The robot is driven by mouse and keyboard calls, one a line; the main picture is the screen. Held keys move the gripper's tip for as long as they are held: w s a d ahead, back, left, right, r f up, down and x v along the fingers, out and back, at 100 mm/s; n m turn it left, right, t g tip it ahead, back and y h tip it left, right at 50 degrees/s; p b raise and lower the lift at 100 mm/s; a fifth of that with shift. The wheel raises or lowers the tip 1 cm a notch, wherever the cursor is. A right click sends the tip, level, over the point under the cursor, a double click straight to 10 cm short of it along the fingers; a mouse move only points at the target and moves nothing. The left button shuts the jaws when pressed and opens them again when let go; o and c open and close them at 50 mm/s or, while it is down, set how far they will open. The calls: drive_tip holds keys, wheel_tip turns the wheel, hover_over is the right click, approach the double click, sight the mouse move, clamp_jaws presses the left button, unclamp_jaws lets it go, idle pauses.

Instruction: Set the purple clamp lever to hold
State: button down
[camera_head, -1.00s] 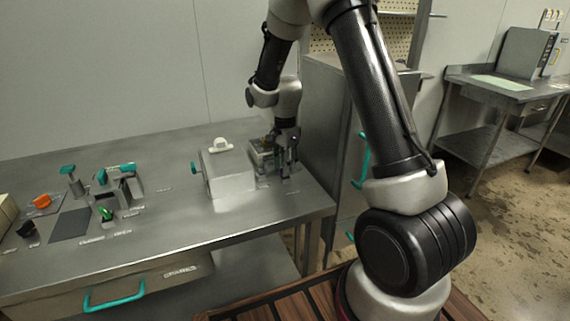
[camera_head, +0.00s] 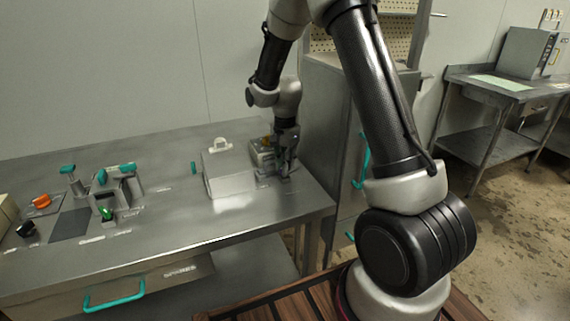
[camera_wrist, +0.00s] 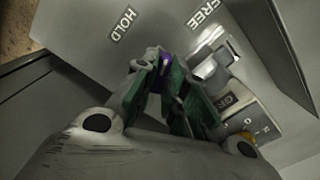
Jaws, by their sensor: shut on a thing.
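In the wrist view the purple clamp lever (camera_wrist: 165,59) shows as a small purple patch between the green-padded fingers of my gripper (camera_wrist: 163,72). The gripper is shut on it, and the fingers hide most of the lever. The HOLD label (camera_wrist: 121,24) is up and left of the lever, and the FREE label (camera_wrist: 203,12) is up and right. I cannot tell exactly which label the lever lines up with. In the head view my gripper (camera_head: 283,167) is low over the right part of the bench, beside a small metal fixture (camera_head: 262,158). The lever cannot be made out there.
A pale box (camera_head: 228,178) with a top handle stands just left of my gripper. Teal-handled fixtures (camera_head: 118,180), a black knob (camera_head: 26,229) and an orange knob (camera_head: 41,200) are further left. A tall metal cabinet (camera_head: 333,130) stands close on the right. The bench front is clear.

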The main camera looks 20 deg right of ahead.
drive_tip(key=n, duration=1.2)
drive_tip(key=shift+n, duration=0.4)
idle(0.3)
drive_tip(key=c, duration=1.5)
unclamp_jaws()
drive_tip(key=shift+o, duration=0.2)
drive_tip(key=shift+r, duration=0.1)
wheel_tip(320, 180, up, 12)
